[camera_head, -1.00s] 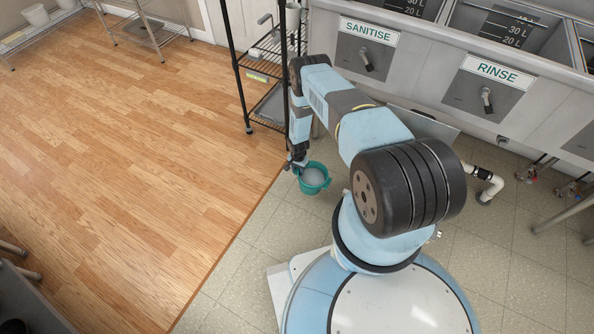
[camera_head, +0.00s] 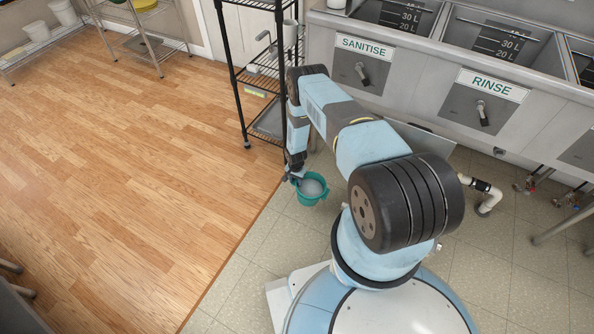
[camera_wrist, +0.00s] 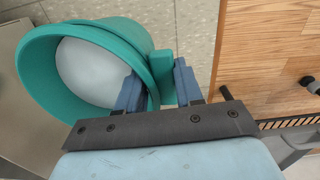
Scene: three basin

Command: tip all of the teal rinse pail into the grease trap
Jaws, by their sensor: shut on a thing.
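The teal rinse pail (camera_head: 309,197) hangs at the end of my arm, left of my base in the head view. It holds a pale greyish-white liquid. In the wrist view the teal pail (camera_wrist: 130,33) fills the upper left. My gripper (camera_wrist: 158,88) is shut on the pail's side, with one blue finger inside the rim and one outside. My gripper (camera_head: 297,178) also shows small in the head view. Whether the pail touches the floor is hard to tell. I cannot make out a grease trap in these frames.
A sink unit with SANITISE (camera_head: 364,48) and RINSE (camera_head: 492,84) basins runs along the back right. A black wire rack (camera_head: 262,90) stands close behind the arm. White pipework (camera_head: 487,196) sits under the sink. Wood floor (camera_head: 130,190) at left is clear.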

